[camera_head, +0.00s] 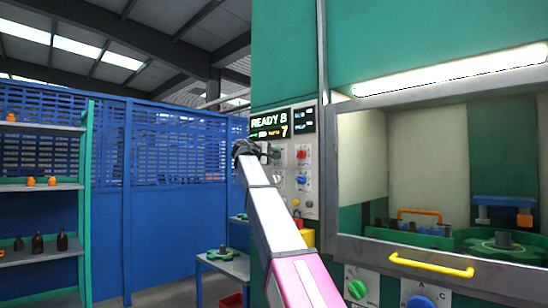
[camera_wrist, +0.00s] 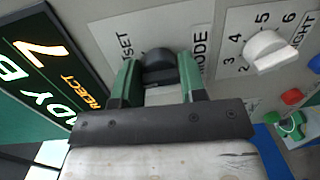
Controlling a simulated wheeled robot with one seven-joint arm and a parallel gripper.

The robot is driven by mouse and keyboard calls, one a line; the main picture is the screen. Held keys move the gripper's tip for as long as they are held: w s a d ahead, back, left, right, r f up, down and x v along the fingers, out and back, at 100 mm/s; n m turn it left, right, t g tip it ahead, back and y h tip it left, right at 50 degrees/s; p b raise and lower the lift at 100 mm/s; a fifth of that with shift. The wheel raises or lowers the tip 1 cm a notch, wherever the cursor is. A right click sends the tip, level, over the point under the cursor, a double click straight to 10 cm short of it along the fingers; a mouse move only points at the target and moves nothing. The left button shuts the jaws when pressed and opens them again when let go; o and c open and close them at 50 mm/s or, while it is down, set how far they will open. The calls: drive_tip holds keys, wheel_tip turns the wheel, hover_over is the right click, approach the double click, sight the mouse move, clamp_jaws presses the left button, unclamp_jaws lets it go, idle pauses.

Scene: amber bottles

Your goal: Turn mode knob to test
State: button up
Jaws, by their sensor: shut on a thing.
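My gripper (camera_wrist: 158,85) is shut on a black knob (camera_wrist: 159,62) in the wrist view, with one green-lined finger on each side of it. The plate behind it carries the letters "MODE" on the right and a word ending in "SET" on the left; other position labels are hidden. In the head view my gripper (camera_head: 262,152) is at the control panel (camera_head: 312,180), just below the display (camera_head: 268,124). The knob cannot be made out there.
A white knob (camera_wrist: 267,50) with numbers around it sits right of my gripper in the wrist view. Red, blue and green controls lie beyond it. In the head view, a glass-fronted cabinet with a yellow handle (camera_head: 432,266) stands right, and a shelf (camera_head: 40,187) with bottles stands left.

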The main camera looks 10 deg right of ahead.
drive_tip(key=shift+r, duration=0.1)
idle(0.3)
drive_tip(key=o, duration=0.9)
drive_tip(key=v, duration=1)
drive_tip(key=shift+s+a, duration=0.2)
drive_tip(key=shift+a, duration=0.2)
